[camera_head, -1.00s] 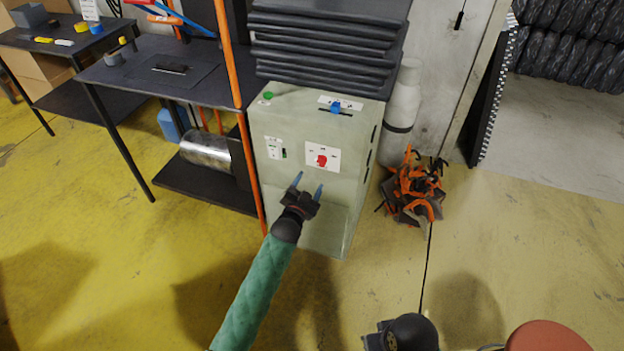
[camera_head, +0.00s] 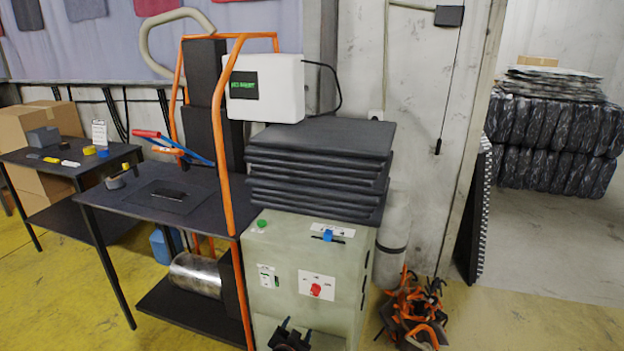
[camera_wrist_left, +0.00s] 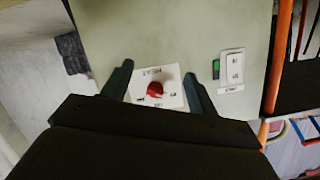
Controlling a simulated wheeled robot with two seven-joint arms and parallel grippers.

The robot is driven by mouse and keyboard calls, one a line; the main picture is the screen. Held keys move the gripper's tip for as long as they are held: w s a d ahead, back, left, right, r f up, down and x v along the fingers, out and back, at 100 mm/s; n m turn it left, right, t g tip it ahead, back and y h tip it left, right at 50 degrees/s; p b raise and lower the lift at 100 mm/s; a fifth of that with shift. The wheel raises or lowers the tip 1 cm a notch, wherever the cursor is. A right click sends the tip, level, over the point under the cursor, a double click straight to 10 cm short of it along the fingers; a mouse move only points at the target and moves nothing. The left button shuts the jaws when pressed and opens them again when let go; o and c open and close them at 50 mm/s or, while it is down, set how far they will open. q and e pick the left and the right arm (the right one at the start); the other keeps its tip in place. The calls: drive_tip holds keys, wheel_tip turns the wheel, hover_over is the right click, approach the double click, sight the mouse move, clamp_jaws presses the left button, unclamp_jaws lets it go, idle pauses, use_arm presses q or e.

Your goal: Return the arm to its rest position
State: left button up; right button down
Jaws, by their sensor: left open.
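My left gripper (camera_head: 291,336) shows at the bottom edge of the head view, in front of the lower part of a pale green cabinet (camera_head: 290,245). In the left wrist view its two fingers (camera_wrist_left: 160,88) are spread apart with nothing between them. Beyond them is the cabinet's front with a red knob (camera_wrist_left: 155,89) on a white plate; the knob also shows in the head view (camera_head: 316,290). The fingers look apart from the knob. The rest of my left arm is out of the head view. My right gripper is not in view.
Black slabs (camera_head: 318,170) are stacked on the cabinet. A dark table (camera_head: 130,198) with an orange frame (camera_head: 236,140) stands to the left. An orange and black pile (camera_head: 412,310) lies at the cabinet's right. Open floor (camera_head: 540,325) is at the lower right.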

use_arm(q)
drive_tip(key=s+a+r+n+g+y, duration=0.1)
drive_tip(key=s+a+r+n+g, duration=0.15)
drive_tip(key=s, duration=0.85)
drive_tip(key=s+a+r+n+g, duration=0.15)
drive_tip(key=s+a+g, duration=0.25)
drive_tip(key=s, duration=0.8)
drive_tip(key=s+a+r+n+g+y, duration=0.1)
drive_tip(key=s+a+r+g, duration=0.25)
drive_tip(key=s, duration=0.75)
drive_tip(key=s+f+g, duration=0.2)
drive_tip(key=s+f, duration=0.4)
drive_tip(key=s, duration=0.5)
drive_tip(key=shift+d, duration=0.1)
